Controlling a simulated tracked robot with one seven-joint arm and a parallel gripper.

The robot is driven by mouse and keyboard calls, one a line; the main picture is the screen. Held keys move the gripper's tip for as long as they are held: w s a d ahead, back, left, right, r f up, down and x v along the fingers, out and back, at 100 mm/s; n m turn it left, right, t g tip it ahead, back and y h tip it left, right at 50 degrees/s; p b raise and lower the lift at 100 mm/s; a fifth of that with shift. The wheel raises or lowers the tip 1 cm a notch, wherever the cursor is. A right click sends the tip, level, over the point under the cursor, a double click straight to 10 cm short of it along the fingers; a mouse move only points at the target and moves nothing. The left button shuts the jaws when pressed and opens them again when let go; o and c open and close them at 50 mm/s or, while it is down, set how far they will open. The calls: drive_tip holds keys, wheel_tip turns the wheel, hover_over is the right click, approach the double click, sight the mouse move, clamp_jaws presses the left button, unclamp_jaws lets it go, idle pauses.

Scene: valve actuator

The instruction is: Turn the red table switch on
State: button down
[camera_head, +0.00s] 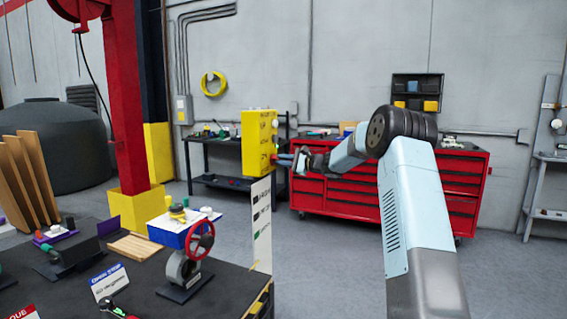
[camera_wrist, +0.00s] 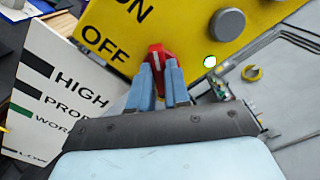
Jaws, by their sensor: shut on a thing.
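The red switch (camera_wrist: 156,55) sits on the yellow panel (camera_wrist: 195,30) in the wrist view, below and right of the printed words ON and OFF. A pale mark shows on the switch; I cannot tell which word it points to. My gripper (camera_wrist: 159,75) has its two blue fingers shut on the red switch, which partly hide its lower part. In the head view my gripper (camera_head: 277,158) reaches from the right to the side of the yellow box (camera_head: 256,140). The switch is too small to make out clearly there.
A grey round knob (camera_wrist: 227,24) is on the panel to the right of the switch. A white board (camera_head: 261,225) stands below the yellow box. A dark table (camera_head: 225,285) holds a red handwheel (camera_head: 201,239). A red tool cabinet (camera_head: 465,190) stands behind my arm.

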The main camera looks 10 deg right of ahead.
drive_tip(key=shift+d+f+m, duration=0.1)
drive_tip(key=shift+f+m, duration=0.2)
drive_tip(key=shift+m, duration=0.3)
drive_tip(key=shift+f, duration=0.15)
drive_tip(key=c, duration=1.3)
unclamp_jaws()
drive_tip(key=shift+o, duration=1.1)
drive_tip(key=shift+r, duration=0.25)
drive_tip(key=v, duration=1.3)
drive_tip(key=shift+d, duration=0.3)
drive_tip(key=shift+s+f, duration=0.1)
drive_tip(key=shift+s, duration=0.05)
